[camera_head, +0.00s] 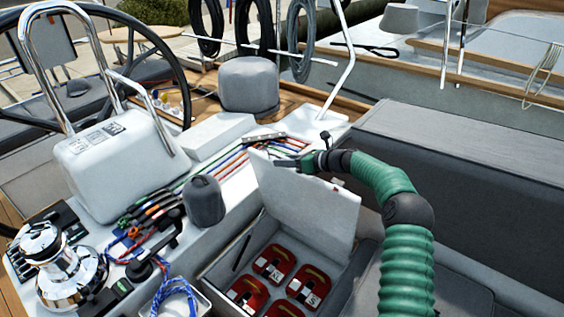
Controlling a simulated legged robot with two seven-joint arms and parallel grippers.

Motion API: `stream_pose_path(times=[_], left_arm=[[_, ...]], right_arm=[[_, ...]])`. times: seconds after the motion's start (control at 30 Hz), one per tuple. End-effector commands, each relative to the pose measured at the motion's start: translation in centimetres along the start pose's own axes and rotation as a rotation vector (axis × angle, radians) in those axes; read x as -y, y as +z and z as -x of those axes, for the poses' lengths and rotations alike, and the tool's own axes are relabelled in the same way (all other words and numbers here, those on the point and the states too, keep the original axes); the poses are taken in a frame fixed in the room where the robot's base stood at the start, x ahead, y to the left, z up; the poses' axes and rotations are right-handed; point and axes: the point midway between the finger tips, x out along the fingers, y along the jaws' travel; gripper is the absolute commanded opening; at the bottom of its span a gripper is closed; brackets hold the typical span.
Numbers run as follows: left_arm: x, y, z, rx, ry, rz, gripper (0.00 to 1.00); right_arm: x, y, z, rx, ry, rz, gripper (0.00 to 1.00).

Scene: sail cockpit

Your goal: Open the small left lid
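The small lid (307,205) is a white-grey panel. It stands raised and tilted over an open locker (222,268) at the bottom centre. Several red items with white labels (273,264) show inside the locker. My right arm is green and comes in from the right. Its gripper (290,162) is at the lid's upper edge, with its fingers over or against the panel. The fingers are small here, and I cannot tell whether they grip the edge or only touch it. My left gripper is not in view.
A chrome winch (60,265) and coiled blue rope (175,298) are at the lower left. A dark grey covered winch (204,200) stands left of the locker, near coloured ropes (232,160). A long grey seat (465,175) fills the right. The steering wheel (185,75) is upper left.

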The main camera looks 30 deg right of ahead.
Motion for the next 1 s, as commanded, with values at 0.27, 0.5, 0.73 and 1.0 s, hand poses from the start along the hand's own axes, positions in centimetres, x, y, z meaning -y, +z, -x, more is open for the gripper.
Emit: stream_pose_path(times=[0.27,0.5,0.73,1.0], left_arm=[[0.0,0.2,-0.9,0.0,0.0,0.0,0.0],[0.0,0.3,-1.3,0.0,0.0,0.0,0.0],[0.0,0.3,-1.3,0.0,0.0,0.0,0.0],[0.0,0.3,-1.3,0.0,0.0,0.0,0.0]], right_arm=[[0.3,-0.2,7.9,0.0,-0.004,-0.002,0.32],[0.4,-0.2,13.6,-0.001,-0.002,-0.002,0.32],[0.3,-0.2,15.2,-0.002,0.001,-0.003,0.32],[0.3,-0.2,15.2,-0.002,0.001,-0.003,0.32]])
